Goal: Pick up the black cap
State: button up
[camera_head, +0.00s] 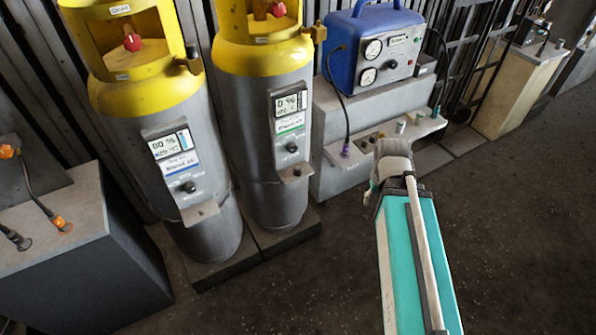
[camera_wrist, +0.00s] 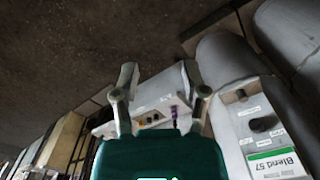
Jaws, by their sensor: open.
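My gripper (camera_wrist: 163,92) is open and empty in the wrist view, its two fingers wide apart. In the head view my gripper (camera_head: 371,190) hangs in front of the low grey ledge (camera_head: 338,157), partly hidden by my own arm. Several small fittings stand on the ledge; dark and brass ones (camera_head: 376,137) sit close behind my gripper. In the wrist view the ledge (camera_wrist: 160,103) lies beyond and between the fingers, with small dark and yellowish fittings (camera_wrist: 148,119) on it. I cannot tell which small dark piece is the black cap.
Two grey cylinders with yellow tops (camera_head: 170,150) (camera_head: 262,110) stand left of the ledge. A blue gauge unit (camera_head: 372,48) sits on the block behind it, with a black hose to a purple fitting (camera_head: 346,151). A grey cabinet (camera_head: 80,250) stands far left. The floor at right is clear.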

jog(key=o, duration=0.3)
jog(key=shift+w+a+f, duration=0.1)
jog(key=shift+f, duration=0.05)
jog(key=shift+o, duration=0.2)
jog(key=w+a+f+m+t+h+b, duration=0.3)
jog(key=w+a+f+m+h+b, duration=0.25)
jog(key=w+a+f+b, duration=0.55)
jog(key=w+a+m+t+h+b, duration=0.1)
jog(key=w+a+t+b, duration=0.2)
jog(key=a, duration=0.8)
jog(key=w+a+m+t+h+b, duration=0.2)
jog(key=w+a+t+b, duration=0.1)
jog(key=a+b, duration=0.5)
jog(key=a, duration=0.3)
jog(key=shift+a+f+b, duration=0.2)
jog(key=shift+f+b, duration=0.1)
jog(key=shift+f, duration=0.1)
jog(key=shift+d, duration=0.1)
